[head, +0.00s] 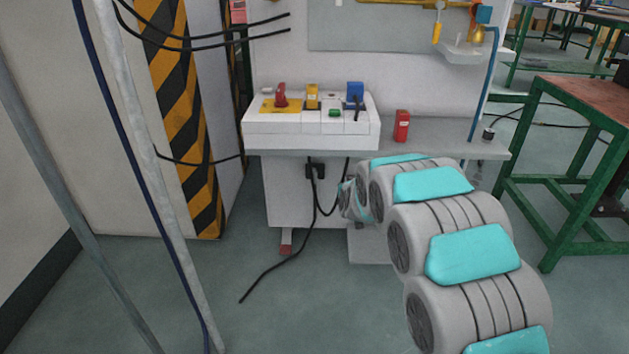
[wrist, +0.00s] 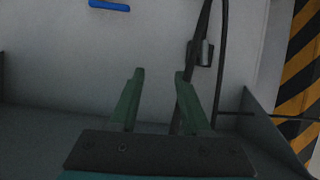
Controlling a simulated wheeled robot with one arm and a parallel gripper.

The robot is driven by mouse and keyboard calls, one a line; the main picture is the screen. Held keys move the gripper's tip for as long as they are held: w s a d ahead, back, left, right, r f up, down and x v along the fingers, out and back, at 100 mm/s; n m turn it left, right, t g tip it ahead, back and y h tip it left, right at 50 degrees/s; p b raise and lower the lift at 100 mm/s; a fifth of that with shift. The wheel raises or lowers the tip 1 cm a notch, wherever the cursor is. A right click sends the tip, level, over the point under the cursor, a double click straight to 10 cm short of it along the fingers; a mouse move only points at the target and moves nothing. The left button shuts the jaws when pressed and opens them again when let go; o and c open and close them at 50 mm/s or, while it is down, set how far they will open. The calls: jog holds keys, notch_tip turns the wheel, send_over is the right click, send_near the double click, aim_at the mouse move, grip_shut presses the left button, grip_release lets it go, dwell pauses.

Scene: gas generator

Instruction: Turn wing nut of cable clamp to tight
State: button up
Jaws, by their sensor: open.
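A small dark block on a cable (wrist: 201,53), with a grey metallic part on it, sits against the pale wall in the wrist view. It looks like the cable clamp; a wing nut cannot be made out clearly. In the head view a dark block (head: 316,170) with black cables hangs on the cabinet front below the bench top. My gripper (wrist: 158,72) has two green fingers, spread apart with nothing between them. The clamp is beyond and to the right of the right fingertip, not between the fingers. In the head view my arm hides the gripper.
A bench (head: 440,135) carries a white control box (head: 312,130) with switches and a red item (head: 402,126). A black cable (head: 280,265) trails onto the floor. A striped pillar (head: 185,110) stands left, a green table (head: 570,160) right. A blue bar (wrist: 109,5) shows in the wrist view.

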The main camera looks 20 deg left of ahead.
jog(key=w+a+f+t, duration=0.3)
jog(key=a+f, duration=0.2)
jog(key=a, duration=0.2)
jog(key=t+y+b, duration=0.1)
jog(key=t, duration=0.1)
send_near(315, 176)
jog(key=shift+w, duration=1.35)
jog(key=shift+n, duration=0.4)
jog(key=shift+a+x, duration=0.2)
jog(key=shift+x, duration=1.45)
jog(key=shift+a+x, duration=0.2)
jog(key=shift+x, duration=1.5)
jog(key=shift+s, duration=0.1)
jog(key=shift+f, duration=0.1)
grip_shut()
